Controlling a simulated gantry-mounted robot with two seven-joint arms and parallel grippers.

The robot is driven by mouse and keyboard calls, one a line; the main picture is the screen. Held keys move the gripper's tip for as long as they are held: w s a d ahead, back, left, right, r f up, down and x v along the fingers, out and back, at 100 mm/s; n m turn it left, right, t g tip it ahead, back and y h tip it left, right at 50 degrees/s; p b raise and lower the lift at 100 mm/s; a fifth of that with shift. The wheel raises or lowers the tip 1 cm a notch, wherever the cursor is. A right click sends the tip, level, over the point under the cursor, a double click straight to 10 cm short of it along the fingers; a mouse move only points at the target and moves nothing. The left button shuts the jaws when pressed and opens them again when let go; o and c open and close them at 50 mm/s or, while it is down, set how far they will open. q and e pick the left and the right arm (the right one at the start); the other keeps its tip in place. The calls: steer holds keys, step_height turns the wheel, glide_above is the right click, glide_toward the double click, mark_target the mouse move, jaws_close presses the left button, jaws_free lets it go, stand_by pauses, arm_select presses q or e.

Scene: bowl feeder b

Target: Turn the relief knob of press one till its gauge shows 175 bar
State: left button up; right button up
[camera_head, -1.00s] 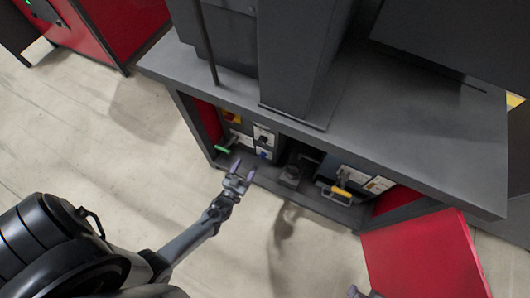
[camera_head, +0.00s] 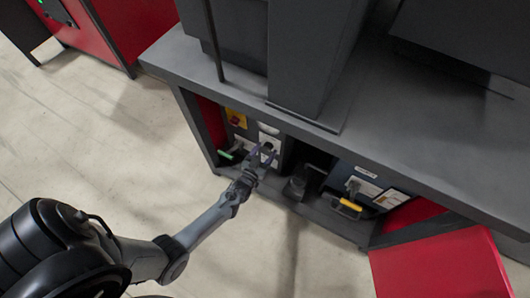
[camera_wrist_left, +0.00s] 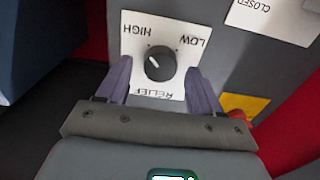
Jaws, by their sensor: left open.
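The relief knob is a round black knob (camera_wrist_left: 159,63) with a white pointer mark. It sits on a white plate (camera_wrist_left: 133,27) lettered HIGH, LOW and RELIEF, upside down in the left wrist view. My left gripper (camera_wrist_left: 157,85) is open, with its two purple fingers on either side of the plate's lower part and the knob between and just beyond the tips. Whether a finger touches the knob cannot be told. In the head view my left gripper (camera_head: 264,157) reaches into the open press bay and partly hides the knob. No gauge reading is legible. My right gripper is not in view.
A red and yellow switch (camera_head: 237,119) and a green handle (camera_head: 225,154) lie left of the knob. A yellow handle (camera_head: 350,205) is at the right. The grey press top (camera_head: 400,130) overhangs the bay. A red door panel (camera_head: 440,265) stands open.

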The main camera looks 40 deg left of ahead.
arm_select(q)
steer(key=shift+w, duration=0.25)
steer(key=c, duration=1.1)
steer(key=shift+o, duration=0.2)
steer(key=shift+r+n+p, duration=0.1)
steer(key=shift+n+p, duration=0.25)
steer(key=shift+n, duration=0.75)
steer(key=n, duration=0.3)
steer(key=shift+a, duration=0.1)
steer(key=o, duration=1.1)
steer(key=shift+c, duration=0.2)
steer(key=shift+s, duration=0.1)
